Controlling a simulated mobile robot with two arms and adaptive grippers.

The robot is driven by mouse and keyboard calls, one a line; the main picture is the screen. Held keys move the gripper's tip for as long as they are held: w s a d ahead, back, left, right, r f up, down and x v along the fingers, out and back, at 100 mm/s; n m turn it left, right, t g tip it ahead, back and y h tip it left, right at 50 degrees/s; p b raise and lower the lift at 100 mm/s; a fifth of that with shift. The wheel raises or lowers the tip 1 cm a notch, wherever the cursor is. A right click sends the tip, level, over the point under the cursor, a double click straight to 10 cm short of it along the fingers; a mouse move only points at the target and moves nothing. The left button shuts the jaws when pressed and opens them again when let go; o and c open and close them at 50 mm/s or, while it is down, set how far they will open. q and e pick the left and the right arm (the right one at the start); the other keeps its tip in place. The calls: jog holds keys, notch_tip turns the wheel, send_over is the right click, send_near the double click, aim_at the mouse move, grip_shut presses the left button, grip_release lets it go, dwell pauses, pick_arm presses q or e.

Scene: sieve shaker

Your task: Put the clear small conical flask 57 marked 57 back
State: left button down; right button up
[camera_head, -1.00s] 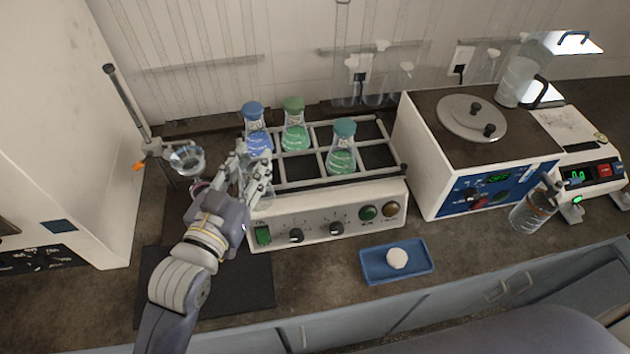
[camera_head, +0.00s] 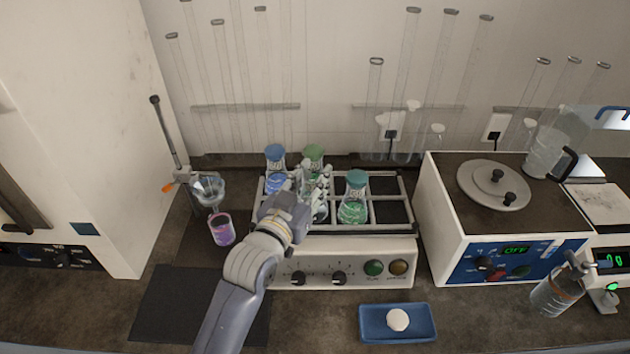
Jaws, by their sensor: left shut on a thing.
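The sieve-shaker scene has a white shaker with a grid rack (camera_head: 392,214) on top. My left gripper (camera_head: 311,187) is over the left-middle front of the rack and shut on a clear small flask (camera_head: 321,210), mostly hidden by the fingers. I cannot read its mark or tell whether its base touches the rack. A blue-capped flask with blue liquid (camera_head: 275,165) stands behind left of the gripper. A green-capped flask (camera_head: 314,158) is behind it, partly hidden. A teal-capped flask with green liquid (camera_head: 354,205) stands just right of it. My right gripper is not in view.
A white device with a blue panel (camera_head: 515,260) stands right of the shaker. A blue tray (camera_head: 366,322) with a white round item lies in front. A funnel stand (camera_head: 207,187) and a beaker of purple liquid (camera_head: 222,229) are at left. The right rack cells look empty.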

pick_arm(q)
jog(key=shift+x, duration=0.95)
jog(key=shift+w+a+f, duration=0.2)
jog(key=shift+w+f, duration=0.05)
notch_tip(320, 180, down, 2)
jog(key=shift+s+f+p, duration=0.1)
jog(key=shift+p, duration=0.4)
jog(key=shift+f, duration=0.6)
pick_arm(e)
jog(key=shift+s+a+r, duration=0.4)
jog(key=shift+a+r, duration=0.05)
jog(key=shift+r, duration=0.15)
pick_arm(q)
jog(key=c, duration=1.1)
grip_release()
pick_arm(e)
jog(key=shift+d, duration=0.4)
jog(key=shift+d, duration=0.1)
